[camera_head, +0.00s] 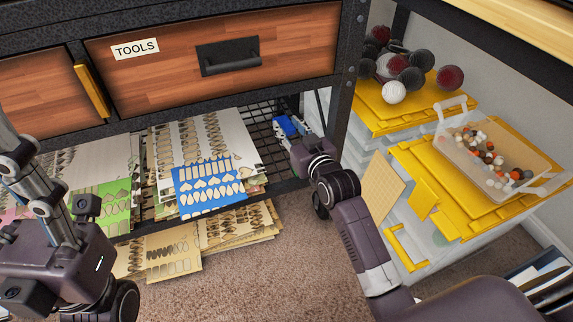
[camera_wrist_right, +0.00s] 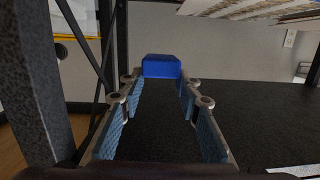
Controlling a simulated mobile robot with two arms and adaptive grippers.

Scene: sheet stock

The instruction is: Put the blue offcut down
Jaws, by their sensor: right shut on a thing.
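The blue offcut (camera_head: 287,126) is a small, solid blue piece at the tips of my right gripper (camera_head: 297,130). In the right wrist view the blue offcut (camera_wrist_right: 161,67) sits between the far ends of the two blue-padded fingers. The right gripper is shut on it. In the head view it is beside the black wire-mesh shelf, close to the rack's dark post; whether it touches the mesh is hidden. My left gripper (camera_head: 30,180) is at the left edge, partly out of frame, and its fingertips cannot be made out.
Stacks of patterned sheets, with a blue sheet (camera_head: 208,187) on top, cover the wire-mesh shelf (camera_head: 262,135) to the left. A dark post (camera_head: 344,85) stands close to my right arm. Yellow-lidded bins (camera_head: 470,190) stand at right, one bearing a clear tray of balls.

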